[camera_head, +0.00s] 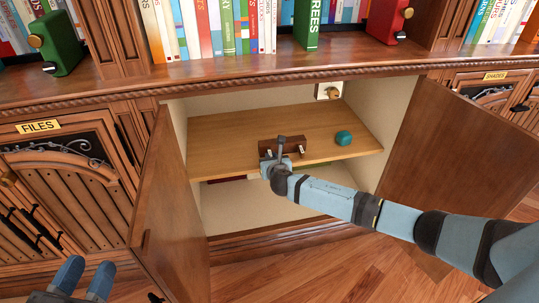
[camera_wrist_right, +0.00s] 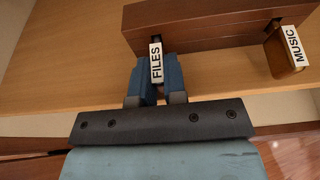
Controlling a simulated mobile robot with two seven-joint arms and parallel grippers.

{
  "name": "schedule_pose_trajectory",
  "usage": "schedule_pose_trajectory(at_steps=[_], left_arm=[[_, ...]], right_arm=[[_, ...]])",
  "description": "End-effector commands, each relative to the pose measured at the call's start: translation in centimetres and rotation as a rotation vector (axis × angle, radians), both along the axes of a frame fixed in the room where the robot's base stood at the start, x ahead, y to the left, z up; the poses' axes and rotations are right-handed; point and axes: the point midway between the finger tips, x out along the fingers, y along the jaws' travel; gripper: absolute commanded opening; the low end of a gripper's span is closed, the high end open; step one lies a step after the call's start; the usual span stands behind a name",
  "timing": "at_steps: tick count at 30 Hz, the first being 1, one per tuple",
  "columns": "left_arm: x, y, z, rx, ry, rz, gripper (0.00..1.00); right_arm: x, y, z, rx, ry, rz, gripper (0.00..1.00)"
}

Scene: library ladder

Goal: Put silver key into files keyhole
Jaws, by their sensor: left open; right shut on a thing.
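A dark brown wooden key holder (camera_head: 290,145) stands on the middle shelf of the open cabinet; it also shows in the wrist view (camera_wrist_right: 200,30). My right gripper (camera_wrist_right: 158,82) is at the holder's front, shut on a key with a white FILES tag (camera_wrist_right: 156,62). The fingers and tag hide most of that key, so its colour is hard to tell. A gold key with a MUSIC tag (camera_wrist_right: 294,48) sits at the holder's right. The FILES cabinet (camera_head: 39,127) is at the left. My left gripper (camera_head: 83,280) is open and empty at the lower left.
The open left door (camera_head: 165,215) stands between the key holder and the FILES cabinet. The open right door (camera_head: 460,150) is beside my right arm. A teal object (camera_head: 343,138) lies on the shelf. A SHADES cabinet (camera_head: 494,76) is at the right. Books fill the shelf above.

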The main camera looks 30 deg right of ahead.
Motion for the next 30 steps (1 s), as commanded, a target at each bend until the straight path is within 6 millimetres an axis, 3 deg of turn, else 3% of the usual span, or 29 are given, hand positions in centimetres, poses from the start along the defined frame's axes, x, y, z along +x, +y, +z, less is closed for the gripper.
schedule_pose_trajectory(at_steps=[30], left_arm=[[0.0, 0.0, 1.9, 0.004, -0.002, -0.002, 0.42]], right_arm=[[-3.0, 0.8, -0.2, -0.001, 0.000, 0.000, 0.00]])
